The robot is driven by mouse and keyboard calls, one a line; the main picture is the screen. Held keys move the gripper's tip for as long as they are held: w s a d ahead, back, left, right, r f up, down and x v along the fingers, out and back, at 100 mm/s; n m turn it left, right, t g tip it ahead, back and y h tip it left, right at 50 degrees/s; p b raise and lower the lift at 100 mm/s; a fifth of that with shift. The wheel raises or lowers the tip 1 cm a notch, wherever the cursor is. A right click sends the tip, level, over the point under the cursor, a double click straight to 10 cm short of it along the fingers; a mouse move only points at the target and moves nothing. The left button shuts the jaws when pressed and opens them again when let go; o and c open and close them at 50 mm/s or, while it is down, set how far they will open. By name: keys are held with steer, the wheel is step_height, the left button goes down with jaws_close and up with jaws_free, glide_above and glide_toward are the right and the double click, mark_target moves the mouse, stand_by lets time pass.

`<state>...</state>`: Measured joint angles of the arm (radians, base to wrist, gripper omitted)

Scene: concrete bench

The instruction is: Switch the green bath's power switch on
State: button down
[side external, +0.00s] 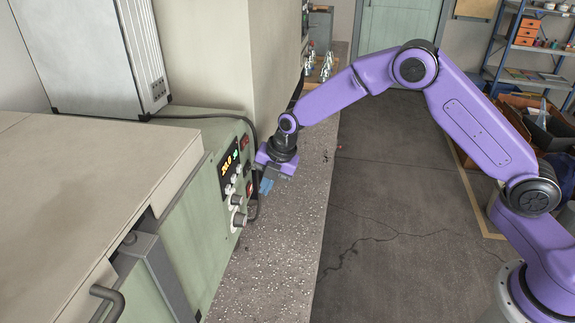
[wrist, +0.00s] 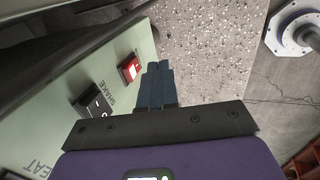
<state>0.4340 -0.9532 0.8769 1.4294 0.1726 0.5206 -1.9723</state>
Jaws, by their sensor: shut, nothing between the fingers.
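The green bath (side external: 185,235) stands at left with a control panel on its right face. Its display (side external: 230,165) is lit with orange digits. A red switch (side external: 249,188) sits on the panel's right side; in the wrist view a red switch (wrist: 130,68) shows a bright red, lit-looking face with a whitish patch. I cannot read its label. A black rocker switch (wrist: 95,105) marked SHAKE sits beside it. My gripper (side external: 265,188) is shut and empty, close in front of the panel. Its blue fingers (wrist: 155,72) are just right of the red switch; contact cannot be told.
Another dark red switch (side external: 244,141) sits higher on the panel, and grey knobs (side external: 238,219) lower down. A black cable (side external: 215,117) curves past the panel. The speckled bench top (side external: 275,265) is clear in front. A beige cabinet (side external: 215,60) rises behind.

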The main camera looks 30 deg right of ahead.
steer(key=s+d+r, duration=0.5)
steer(key=r, duration=0.3)
stand_by(0.5)
steer(key=s+d+r+m+g, duration=0.1)
steer(key=s+r+m, duration=0.2)
steer(key=s, duration=0.6)
steer(key=s+r+m+g, duration=0.15)
steer(key=s+m, duration=0.25)
steer(key=s, duration=0.6)
steer(key=s+d+m+h, duration=0.2)
steer(key=s+d+m, duration=0.5)
steer(key=s, duration=0.9)
steer(key=d, duration=0.3)
steer(key=shift+d+r, duration=0.15)
steer(key=shift+r, duration=0.25)
